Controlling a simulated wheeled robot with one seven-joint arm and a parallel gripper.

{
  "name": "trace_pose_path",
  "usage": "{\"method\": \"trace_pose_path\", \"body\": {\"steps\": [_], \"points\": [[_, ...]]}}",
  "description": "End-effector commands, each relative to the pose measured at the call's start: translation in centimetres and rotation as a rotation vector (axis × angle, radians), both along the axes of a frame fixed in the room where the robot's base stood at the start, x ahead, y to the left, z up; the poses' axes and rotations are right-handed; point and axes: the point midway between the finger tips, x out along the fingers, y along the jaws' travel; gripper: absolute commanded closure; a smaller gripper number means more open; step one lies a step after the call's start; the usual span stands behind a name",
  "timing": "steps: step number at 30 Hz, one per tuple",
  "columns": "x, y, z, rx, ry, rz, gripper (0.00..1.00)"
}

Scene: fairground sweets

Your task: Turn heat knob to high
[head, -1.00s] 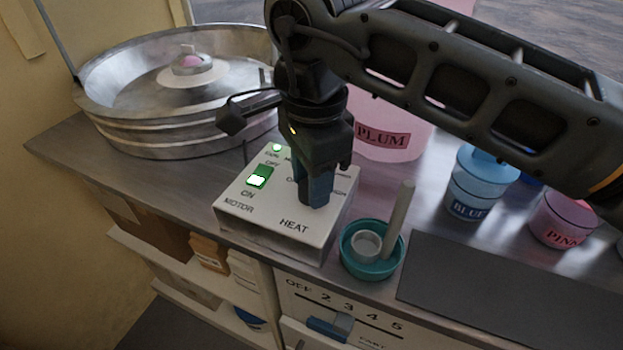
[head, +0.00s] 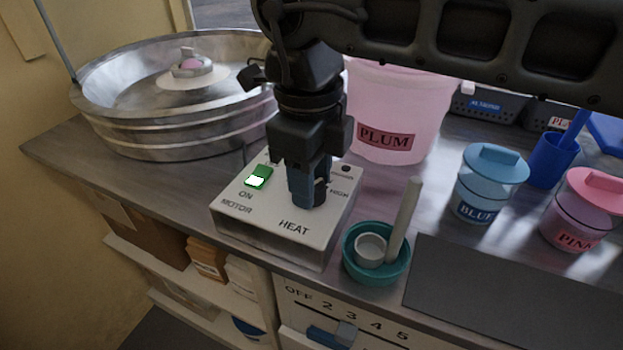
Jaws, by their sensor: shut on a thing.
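The control box (head: 258,225) is a pale panel on the steel counter, marked MOTOR at left and HEAT at right. Its green motor switch (head: 257,177) is lit, beside the word ON. My gripper (head: 307,200) points down over the HEAT side. Its blue-tipped fingers are shut on the heat knob, which they almost wholly hide. The word HIGH shows just right of the fingers. The knob's exact pointing cannot be seen.
A large metal floss bowl (head: 165,140) stands at left. A pink PLUM tub (head: 395,110) is behind the box. A teal bowl (head: 376,275) with a cup and stick touches near the box's right. Blue (head: 488,185) and pink (head: 583,210) lidded jars stand at right.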

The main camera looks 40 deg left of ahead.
Motion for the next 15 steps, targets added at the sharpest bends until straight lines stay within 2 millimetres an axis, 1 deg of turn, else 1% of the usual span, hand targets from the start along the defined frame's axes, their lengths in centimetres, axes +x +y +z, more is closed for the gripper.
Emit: {"method": "trace_pose_path", "body": {"steps": [9,15], "points": [[0.19,-0.02,-0.03,-0.001,-0.004,-0.298,0.91],[0.19,0.01,-0.02,-0.001,-0.004,-0.459,0.91]]}}
